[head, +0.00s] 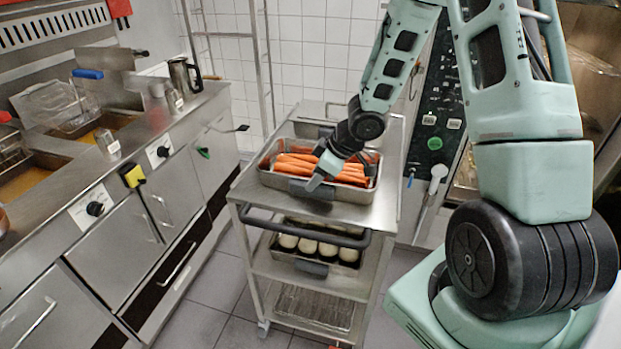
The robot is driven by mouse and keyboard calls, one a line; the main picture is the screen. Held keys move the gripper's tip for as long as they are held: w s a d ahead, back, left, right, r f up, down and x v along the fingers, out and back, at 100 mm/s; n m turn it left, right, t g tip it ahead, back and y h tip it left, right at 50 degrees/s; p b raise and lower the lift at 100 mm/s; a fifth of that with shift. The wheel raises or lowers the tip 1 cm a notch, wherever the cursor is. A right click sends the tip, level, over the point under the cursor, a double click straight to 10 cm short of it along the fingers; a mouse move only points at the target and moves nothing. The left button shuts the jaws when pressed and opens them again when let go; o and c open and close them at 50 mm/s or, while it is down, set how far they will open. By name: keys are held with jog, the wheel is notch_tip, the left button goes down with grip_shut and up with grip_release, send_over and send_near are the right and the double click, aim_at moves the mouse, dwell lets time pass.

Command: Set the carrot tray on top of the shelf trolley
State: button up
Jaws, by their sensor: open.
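The carrot tray (364,184) is a metal pan of orange carrots (298,161). It rests on the top shelf of the shelf trolley (376,210), a steel cart with a dark push handle at its front. My gripper (317,182) is open and low over the tray's front rim, close to the dark grey grip on that side. I cannot tell whether a finger touches the tray. My wrist and fingers hide some carrots and part of the rim.
Another metal container (313,129) stands behind the carrot tray on the trolley top. A tray of pale round items (308,246) is on the middle shelf, and a wire rack (315,306) is below. A steel counter with fryers (95,165) runs along the left. Tiled floor lies between.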

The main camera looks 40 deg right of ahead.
jog(key=p+v, duration=0.4)
jog(key=v, duration=0.4)
jog(key=a+r+h, duration=0.2)
jog(key=a+r, duration=0.3)
jog(key=a, duration=0.4)
jog(key=s+a+r+g, duration=0.2)
jog(key=s+a+r, duration=0.1)
jog(key=s+a, duration=0.5)
jog(key=s+a+r+g, duration=0.3)
jog(key=s+a, duration=0.6)
jog(key=s, duration=0.6)
jog(key=shift+a+r+h, duration=0.15)
jog(key=shift+r+h, duration=0.15)
jog(key=shift+r, duration=0.1)
jog(key=shift+w, duration=0.1)
